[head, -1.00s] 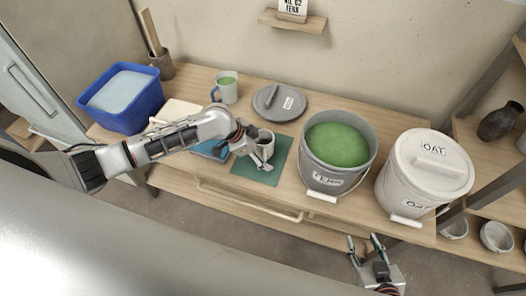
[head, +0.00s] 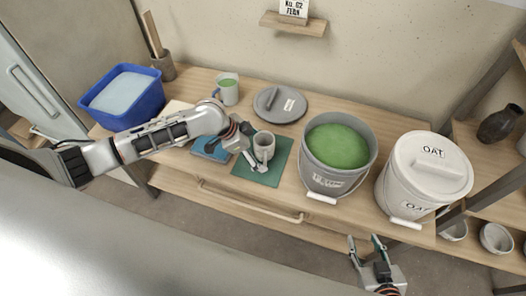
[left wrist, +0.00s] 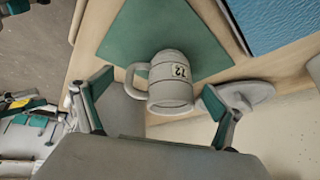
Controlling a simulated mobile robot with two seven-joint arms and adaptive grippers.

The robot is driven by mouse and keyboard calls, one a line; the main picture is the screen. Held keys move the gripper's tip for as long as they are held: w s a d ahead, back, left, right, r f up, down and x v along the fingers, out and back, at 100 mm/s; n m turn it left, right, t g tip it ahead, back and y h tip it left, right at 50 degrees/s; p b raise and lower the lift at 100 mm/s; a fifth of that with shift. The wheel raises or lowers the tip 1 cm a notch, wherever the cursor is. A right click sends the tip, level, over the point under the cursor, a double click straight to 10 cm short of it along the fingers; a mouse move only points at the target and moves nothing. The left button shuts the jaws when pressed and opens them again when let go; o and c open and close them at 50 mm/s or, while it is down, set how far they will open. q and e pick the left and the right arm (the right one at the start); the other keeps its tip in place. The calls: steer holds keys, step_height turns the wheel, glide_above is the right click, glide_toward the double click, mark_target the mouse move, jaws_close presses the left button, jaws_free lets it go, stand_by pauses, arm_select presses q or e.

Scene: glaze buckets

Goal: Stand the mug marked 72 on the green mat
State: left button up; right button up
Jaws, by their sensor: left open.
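The grey mug marked 72 (head: 264,146) stands upright on the green mat (head: 258,176). In the left wrist view the mug (left wrist: 172,84) shows its 72 label and its handle, with the mat (left wrist: 160,35) beside it. My left gripper (head: 254,163) is open at the front left of the mug. In the left wrist view its fingers (left wrist: 157,84) stand apart on either side of the mug, with gaps showing. My right gripper (head: 364,240) is open and empty, in front of the table, away from the mug.
A bucket of green glaze (head: 338,148) stands right of the mat, with a lidded OAT bucket (head: 425,170) beyond. A grey lid (head: 281,103) lies behind. Another mug (head: 228,92) and a blue tub (head: 124,98) stand to the left. A blue flat item (head: 211,151) lies under my left arm.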

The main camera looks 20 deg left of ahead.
arm_select(q)
steer(key=v, duration=0.8)
steer(key=shift+r+p, duration=0.15)
steer(key=shift+p, duration=0.25)
steer(key=shift+s, duration=0.1)
